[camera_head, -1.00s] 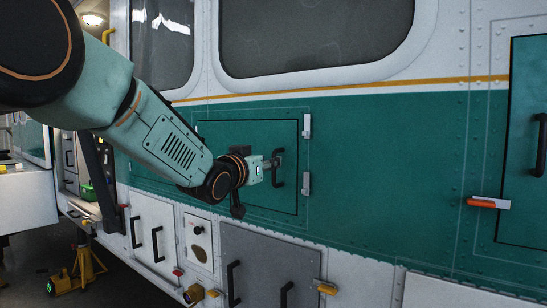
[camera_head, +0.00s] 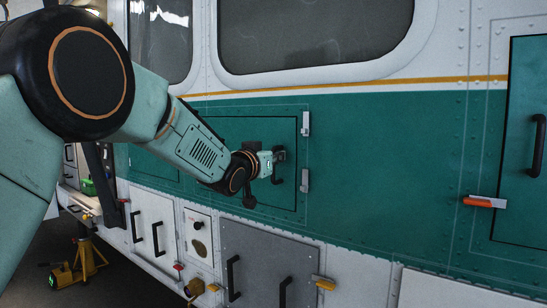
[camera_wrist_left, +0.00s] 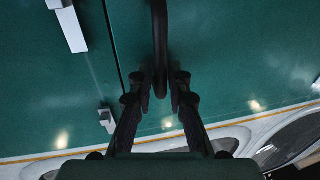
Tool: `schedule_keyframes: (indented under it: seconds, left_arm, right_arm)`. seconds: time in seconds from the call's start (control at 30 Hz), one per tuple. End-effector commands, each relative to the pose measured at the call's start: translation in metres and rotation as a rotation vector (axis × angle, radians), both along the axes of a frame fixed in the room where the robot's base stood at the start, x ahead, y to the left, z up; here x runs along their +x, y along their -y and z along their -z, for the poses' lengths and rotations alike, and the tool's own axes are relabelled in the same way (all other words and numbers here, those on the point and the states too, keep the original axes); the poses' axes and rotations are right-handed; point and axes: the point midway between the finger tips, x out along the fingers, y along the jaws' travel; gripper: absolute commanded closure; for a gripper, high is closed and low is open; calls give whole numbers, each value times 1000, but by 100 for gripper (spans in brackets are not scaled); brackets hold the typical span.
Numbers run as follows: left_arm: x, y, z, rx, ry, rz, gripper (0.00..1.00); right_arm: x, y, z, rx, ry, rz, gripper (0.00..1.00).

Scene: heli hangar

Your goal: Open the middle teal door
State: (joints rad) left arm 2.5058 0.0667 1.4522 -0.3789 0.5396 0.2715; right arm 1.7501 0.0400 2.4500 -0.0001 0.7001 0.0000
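The middle teal door (camera_head: 235,132) is a rectangular panel in the green side of the helicopter, and it looks closed. It has two pale hinges on its right edge and a black bar handle (camera_head: 277,180) near that edge. My left gripper (camera_head: 279,154) is at the upper part of the handle and hides some of it. In the left wrist view the handle (camera_wrist_left: 160,40) runs between the two fingers of the gripper (camera_wrist_left: 161,80). A narrow gap shows on each side, so the fingers look open around the bar. My right gripper is not in view.
Another teal door with a black handle (camera_head: 538,145) and an orange-tipped latch (camera_head: 485,202) is at the right. Below are white and grey panels with black handles (camera_head: 233,279). A yellow jack stand (camera_head: 78,265) stands on the floor at lower left.

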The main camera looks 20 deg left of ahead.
Motion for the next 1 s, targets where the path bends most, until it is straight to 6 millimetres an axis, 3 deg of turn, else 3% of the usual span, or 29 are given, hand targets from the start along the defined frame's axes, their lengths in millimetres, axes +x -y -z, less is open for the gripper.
schedule_keyframes:
  seconds: [0.17,1.0]
  left_arm:
    - [0,0,0,1,0,1,100]
    - [0,1,2,1,-4,0,100]
  right_arm:
    - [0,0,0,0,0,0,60]
    - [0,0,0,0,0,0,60]
